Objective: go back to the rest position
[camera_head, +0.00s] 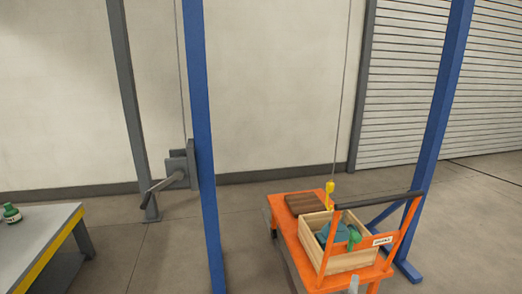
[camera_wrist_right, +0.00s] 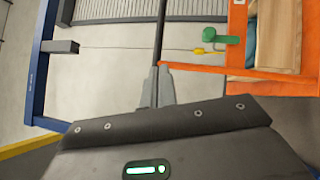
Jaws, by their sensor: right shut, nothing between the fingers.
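My right gripper (camera_head: 353,284) shows as a small grey tip at the bottom edge of the head view, in front of the orange cart (camera_head: 290,228). In the right wrist view its fingers (camera_wrist_right: 158,72) are together with nothing between them. There the fingertips overlap the near end of the cart's dark handle bar (camera_wrist_right: 161,35); I cannot tell how far apart they are. The handle bar also shows in the head view (camera_head: 380,200). My left gripper is in neither view.
A wooden crate (camera_head: 352,262) with a teal and green item (camera_head: 354,238) stands on the cart beside a brown slab (camera_head: 305,203). A yellow hook (camera_head: 329,188) hangs above on a cable. Blue posts (camera_head: 203,150) flank the cart.

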